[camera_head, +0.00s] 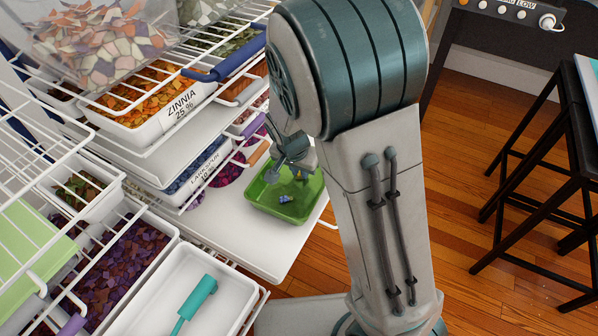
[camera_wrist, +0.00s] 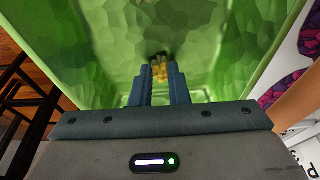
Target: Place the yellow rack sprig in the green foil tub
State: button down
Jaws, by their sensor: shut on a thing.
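The green foil tub (camera_head: 272,203) stands on a white shelf in the middle of the head view. Its crinkled green walls and floor (camera_wrist: 105,50) fill much of the wrist view. My gripper (camera_wrist: 161,80) is shut on the yellow rack sprig (camera_wrist: 160,72), whose yellow clustered end shows between the fingertips. In the head view my gripper (camera_head: 297,170) points down over the tub's far part, with a small bit of yellow at its tips. I cannot tell whether the sprig touches the tub's floor. The arm and fingers hide parts of the sprig.
White bins of petals, one labelled ZINNIA (camera_head: 150,115), and wire racks stand close on the left. A white tray (camera_head: 190,295) holds a teal tool (camera_head: 197,296). A black stool (camera_head: 540,160) stands at right on open floor.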

jog(key=shift+r, duration=0.1)
jog(key=c, duration=1.4)
grip_release()
jog(key=p+v, duration=0.5)
jog(key=v, duration=0.6)
jog(key=shift+s+d+r+n+g+y, duration=0.25)
jog(key=shift+s+d+r+n, duration=0.9)
jog(key=shift+s+d, duration=1)
jog(key=shift+s+d+r+n+g+y, duration=0.3)
jog(key=shift+s+d+r+n, duration=0.9)
jog(key=shift+s, duration=1.7)
jog(key=shift+s+d+r+n+g+y, duration=0.25)
jog(key=shift+s+d+r+n, duration=0.8)
jog(key=shift+s+d, duration=1.25)
